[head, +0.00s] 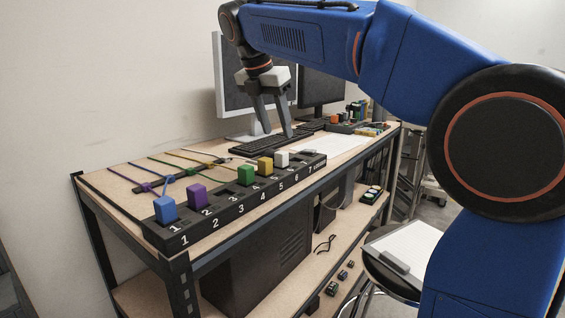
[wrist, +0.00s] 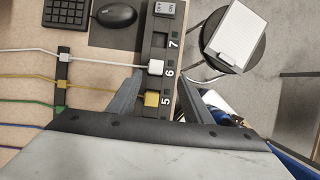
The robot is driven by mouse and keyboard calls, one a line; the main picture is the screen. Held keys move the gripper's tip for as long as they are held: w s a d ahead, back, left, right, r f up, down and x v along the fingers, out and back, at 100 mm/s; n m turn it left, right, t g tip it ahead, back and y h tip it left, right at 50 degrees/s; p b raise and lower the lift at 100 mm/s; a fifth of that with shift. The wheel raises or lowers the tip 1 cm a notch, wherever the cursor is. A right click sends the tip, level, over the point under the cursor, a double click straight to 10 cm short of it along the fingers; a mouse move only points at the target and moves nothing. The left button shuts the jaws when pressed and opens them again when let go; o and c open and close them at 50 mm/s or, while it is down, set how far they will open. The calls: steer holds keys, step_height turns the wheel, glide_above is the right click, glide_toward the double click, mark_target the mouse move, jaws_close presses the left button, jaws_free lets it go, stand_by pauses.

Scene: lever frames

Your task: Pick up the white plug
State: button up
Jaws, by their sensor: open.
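The white plug (head: 282,159) sits in the black numbered strip (head: 235,208), at the slot marked 6. In the wrist view the white plug (wrist: 156,67) has a white cable running left from it. My gripper (head: 274,134) is open and empty, pointing down above the bench behind the strip. In the wrist view its two fingers (wrist: 160,75) spread to either side of the strip, with the white plug and the yellow plug (wrist: 151,99) showing between them. The gripper is apart from the white plug.
Blue (head: 165,208), purple (head: 197,195), green (head: 246,175) and yellow plugs stand in the same strip, the yellow one close beside the white. A keyboard (head: 262,145) and monitor (head: 228,75) are behind. A stool (wrist: 230,38) stands off the bench edge.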

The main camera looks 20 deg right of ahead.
mark_target(282, 152)
steer(key=x, duration=0.4)
steer(key=shift+a, duration=0.1)
steer(key=shift+w+a+x, duration=0.1)
steer(key=shift+x, duration=1.25)
steer(key=shift+w+a+x, duration=0.1)
steer(key=shift+w+x, duration=0.05)
steer(key=shift+x, duration=1.25)
steer(key=c, duration=1.1)
